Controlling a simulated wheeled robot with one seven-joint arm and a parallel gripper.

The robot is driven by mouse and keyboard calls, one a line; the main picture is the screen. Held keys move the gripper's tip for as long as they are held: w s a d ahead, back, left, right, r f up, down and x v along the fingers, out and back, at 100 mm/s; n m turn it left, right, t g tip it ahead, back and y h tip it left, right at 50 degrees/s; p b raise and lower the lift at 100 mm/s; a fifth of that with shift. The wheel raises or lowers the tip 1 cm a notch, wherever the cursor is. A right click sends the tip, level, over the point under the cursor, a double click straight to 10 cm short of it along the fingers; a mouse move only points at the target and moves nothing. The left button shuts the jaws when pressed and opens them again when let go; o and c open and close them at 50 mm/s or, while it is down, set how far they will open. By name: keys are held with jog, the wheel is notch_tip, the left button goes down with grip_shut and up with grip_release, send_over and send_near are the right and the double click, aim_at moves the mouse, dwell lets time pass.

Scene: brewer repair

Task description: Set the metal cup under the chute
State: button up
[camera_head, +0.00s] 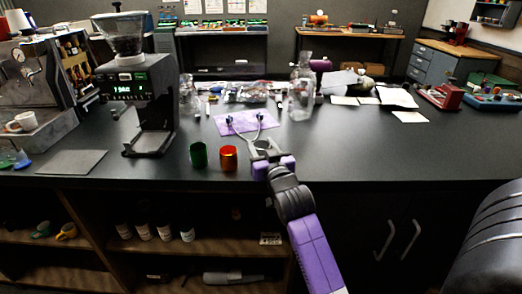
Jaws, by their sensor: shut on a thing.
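The black grinder (142,85) stands on the counter at the left, with a clear hopper on top and a lit display. Its chute is too small to make out; a dark base plate (148,145) lies below its body. A shiny orange-red cup (228,158) stands upright near the counter's front edge, with a green cup (198,155) to its left. My gripper (263,145) is just right of the orange-red cup and apart from it.
A purple mat (232,122) lies behind my gripper, with pale forked thin parts over it. A glass bottle (301,90) stands behind on the right. An espresso machine (30,90) is at far left. The counter right of my gripper is clear.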

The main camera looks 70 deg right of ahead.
jog(key=shift+f, duration=0.5)
jog(key=shift+f, duration=0.1)
jog(key=shift+f, duration=0.15)
jog(key=o, duration=1.4)
